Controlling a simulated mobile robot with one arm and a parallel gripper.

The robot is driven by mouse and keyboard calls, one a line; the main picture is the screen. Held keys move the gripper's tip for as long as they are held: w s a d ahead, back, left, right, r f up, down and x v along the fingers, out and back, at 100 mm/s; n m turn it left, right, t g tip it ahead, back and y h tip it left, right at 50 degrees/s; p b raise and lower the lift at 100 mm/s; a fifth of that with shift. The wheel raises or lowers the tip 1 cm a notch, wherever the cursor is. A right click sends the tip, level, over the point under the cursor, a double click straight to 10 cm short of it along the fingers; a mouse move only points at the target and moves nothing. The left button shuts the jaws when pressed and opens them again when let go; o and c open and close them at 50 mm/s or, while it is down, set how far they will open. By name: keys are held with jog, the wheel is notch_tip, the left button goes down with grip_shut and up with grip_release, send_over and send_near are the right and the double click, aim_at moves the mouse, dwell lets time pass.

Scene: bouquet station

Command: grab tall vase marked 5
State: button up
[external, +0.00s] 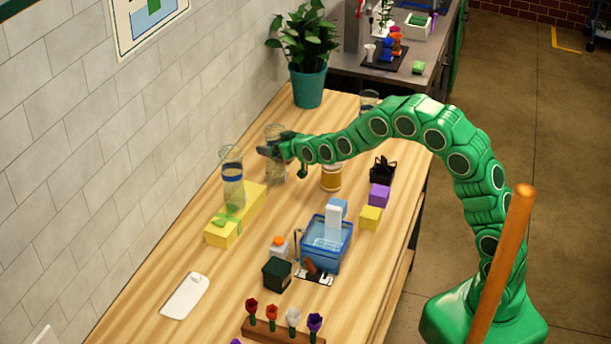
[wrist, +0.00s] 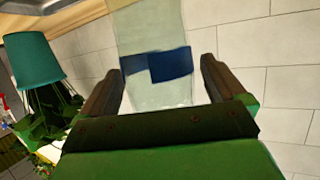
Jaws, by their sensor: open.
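A tall clear glass vase (external: 275,172) stands on the wooden table beside the wall. My gripper (external: 270,147) is at its upper part, with the fingers open. In the wrist view, the clear vase (wrist: 152,95) with a dark blue patch shows between the two spread fingers of my gripper (wrist: 160,78); I cannot tell whether they touch it. A third clear vessel (external: 369,98) is partly hidden behind my arm. No number 5 is readable on any of them.
A plant in a teal pot (external: 308,87) stands behind the vase. The yellow box (external: 222,232) has a green bow. A tan jar (external: 331,178), a blue bin (external: 325,245) and coloured blocks (external: 371,217) are to the right. A white tray-like item (external: 185,296) lies in front, with bare table around it.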

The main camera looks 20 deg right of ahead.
grip_shut()
dwell(0.5)
jog(key=shift+r, duration=0.1)
